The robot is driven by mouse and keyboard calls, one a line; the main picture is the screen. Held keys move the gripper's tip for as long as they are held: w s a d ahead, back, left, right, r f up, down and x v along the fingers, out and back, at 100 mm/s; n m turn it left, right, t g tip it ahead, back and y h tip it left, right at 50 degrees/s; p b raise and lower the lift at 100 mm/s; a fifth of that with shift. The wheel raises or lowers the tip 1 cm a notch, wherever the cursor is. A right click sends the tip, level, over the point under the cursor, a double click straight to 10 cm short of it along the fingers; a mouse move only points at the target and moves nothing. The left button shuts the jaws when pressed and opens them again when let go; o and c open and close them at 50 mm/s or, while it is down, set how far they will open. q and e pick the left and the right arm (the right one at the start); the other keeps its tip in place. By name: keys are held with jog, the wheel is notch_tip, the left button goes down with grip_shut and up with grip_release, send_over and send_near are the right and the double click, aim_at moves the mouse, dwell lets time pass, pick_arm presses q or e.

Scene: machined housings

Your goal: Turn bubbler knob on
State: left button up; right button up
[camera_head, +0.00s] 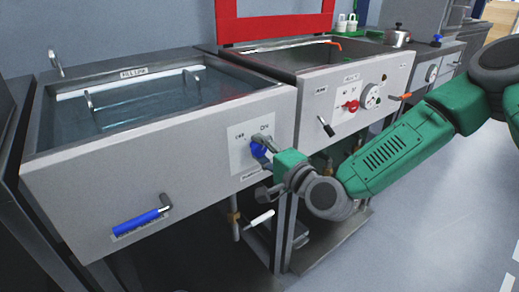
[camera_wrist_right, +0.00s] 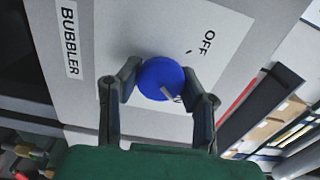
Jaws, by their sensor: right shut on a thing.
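The blue bubbler knob (camera_head: 257,149) sits on a white label plate on the front of the left sink unit. My right gripper (camera_head: 264,153) reaches it from the right and is shut on it. In the right wrist view the round blue knob (camera_wrist_right: 158,76) lies between the two dark fingers of the gripper (camera_wrist_right: 163,86). A pale pointer mark on the knob points to the lower right, where other lettering is partly hidden. My left gripper is not in view.
A blue-handled lever (camera_head: 137,221) is low on the same front panel. The water-filled basin (camera_head: 60,150) is above. The second sink unit to the right carries a red knob (camera_head: 351,105), a dial (camera_head: 371,96) and a black lever (camera_head: 326,127). Pipes hang below.

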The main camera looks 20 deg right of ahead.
jog(key=shift+w+d+f+m, duration=0.1)
jog(key=shift+d+f+m, duration=0.1)
jog(key=shift+m, duration=0.2)
jog(key=o, duration=1.2)
jog(key=shift+r, duration=0.1)
jog(key=shift+s+d, duration=0.1)
jog(key=shift+s, duration=0.2)
jog(key=v, duration=1.1)
jog(key=shift+s+d, duration=0.15)
jog(key=shift+s, duration=0.05)
